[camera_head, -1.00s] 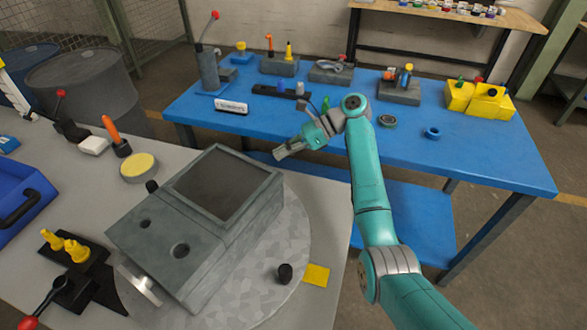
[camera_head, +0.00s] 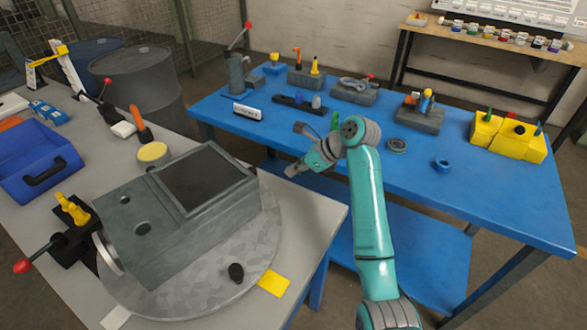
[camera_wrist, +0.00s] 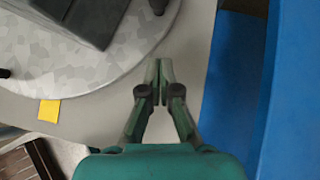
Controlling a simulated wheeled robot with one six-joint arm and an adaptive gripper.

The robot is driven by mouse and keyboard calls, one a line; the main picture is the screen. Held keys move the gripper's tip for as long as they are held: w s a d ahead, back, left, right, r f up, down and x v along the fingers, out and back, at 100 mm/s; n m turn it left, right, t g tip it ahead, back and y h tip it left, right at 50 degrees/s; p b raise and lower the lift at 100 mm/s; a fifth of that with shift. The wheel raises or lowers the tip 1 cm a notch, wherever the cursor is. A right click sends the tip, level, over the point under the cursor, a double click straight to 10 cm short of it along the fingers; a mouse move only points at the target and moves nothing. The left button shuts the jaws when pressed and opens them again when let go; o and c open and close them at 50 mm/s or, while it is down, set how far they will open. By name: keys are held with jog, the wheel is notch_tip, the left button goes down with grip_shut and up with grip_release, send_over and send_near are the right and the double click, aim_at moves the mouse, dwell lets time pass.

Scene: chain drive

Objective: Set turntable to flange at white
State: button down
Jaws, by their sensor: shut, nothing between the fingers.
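The turntable (camera_head: 247,250) is a round mottled-grey disc on the grey table, with a dark grey housing (camera_head: 170,240) on top. A pale round flange (camera_head: 107,253) is on the housing's left end, toward the table's left side. A black peg (camera_head: 236,272) stands on the disc near its front edge. A white patch (camera_head: 115,318) lies on the table at the disc's front left, a yellow patch (camera_head: 273,284) at its front right. My gripper (camera_head: 290,171) is shut and empty, above the table's edge beyond the housing's right. In the wrist view my gripper (camera_wrist: 153,72) is just off the turntable's rim (camera_wrist: 150,50).
A red-knobbed lever (camera_head: 22,266) and a yellow fitting (camera_head: 72,208) stand left of the turntable. A blue bin (camera_head: 45,160) is at far left. The blue bench (camera_head: 350,125) behind holds fixtures and yellow blocks (camera_head: 508,133). Grey table beside the turntable's right is clear.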

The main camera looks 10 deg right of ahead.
send_near(266, 187)
jog(key=x, duration=0.3)
jog(key=shift+w+a+f, duration=0.1)
jog(key=shift+w+a, duration=0.3)
jog(key=shift+a, duration=0.3)
jog(key=shift+w+a, duration=0.4)
jog(key=shift+a, duration=0.35)
jog(key=shift+w+a+f, duration=0.1)
jog(key=shift+w+a, duration=0.3)
jog(key=shift+a, duration=0.3)
jog(key=shift+r, duration=0.1)
